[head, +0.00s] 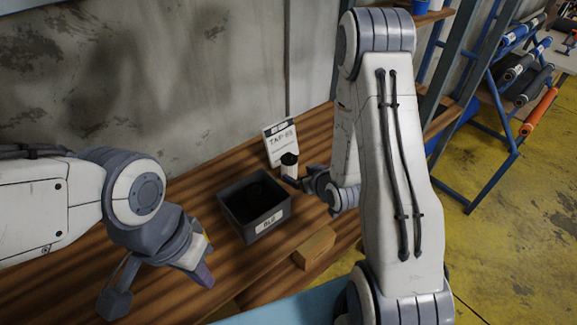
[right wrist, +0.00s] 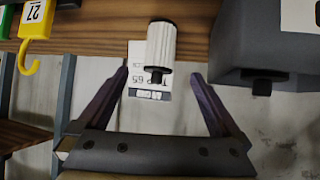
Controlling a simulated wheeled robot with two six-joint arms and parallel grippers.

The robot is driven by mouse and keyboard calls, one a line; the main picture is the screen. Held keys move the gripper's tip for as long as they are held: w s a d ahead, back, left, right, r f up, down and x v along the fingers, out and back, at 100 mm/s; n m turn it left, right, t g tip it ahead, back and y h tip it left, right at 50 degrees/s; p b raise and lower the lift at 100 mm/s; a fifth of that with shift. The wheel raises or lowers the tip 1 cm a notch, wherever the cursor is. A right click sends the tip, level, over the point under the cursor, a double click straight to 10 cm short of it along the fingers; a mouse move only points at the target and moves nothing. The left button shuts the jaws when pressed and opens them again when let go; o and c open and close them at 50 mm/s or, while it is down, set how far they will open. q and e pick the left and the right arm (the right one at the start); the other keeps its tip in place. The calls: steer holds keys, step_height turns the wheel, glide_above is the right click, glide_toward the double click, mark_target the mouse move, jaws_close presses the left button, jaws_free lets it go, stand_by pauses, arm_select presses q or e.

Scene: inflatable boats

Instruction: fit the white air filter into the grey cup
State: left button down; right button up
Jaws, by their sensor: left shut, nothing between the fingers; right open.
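The white air filter (head: 289,172) stands on the wooden table in front of a printed sign, with a dark top. In the right wrist view the filter (right wrist: 161,46) is a ribbed white cylinder with black ends. My right gripper (right wrist: 159,76) is open, its fingers either side of the filter's near end with gaps on both sides. In the head view my right gripper (head: 307,182) is just right of the filter, partly hidden by my arm. My left gripper (head: 204,275) is shut and empty, left of the dark grey bin. I cannot make out the grey cup.
The dark grey bin (head: 243,226) with a white label stands left of the filter. The sign (head: 279,142) is close behind the filter. A concrete wall (head: 180,70) borders the back; the table's left part is clear.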

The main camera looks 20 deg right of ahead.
mark_target(289, 162)
steer(key=w+f+t+b, duration=0.1)
steer(key=w+t+b, duration=0.1)
steer(key=b, duration=0.4)
steer(key=shift+w+f+b, duration=0.1)
steer(key=shift+f+b, duration=0.25)
steer(key=shift+f, duration=0.05)
steer(key=shift+w+p, duration=0.55)
steer(key=shift+w, duration=0.35)
steer(key=p+x, duration=0.2)
steer(key=x, duration=0.3)
steer(key=shift+a, duration=0.15)
steer(key=shift+w+f+p, duration=0.3)
steer(key=shift+w, duration=0.15)
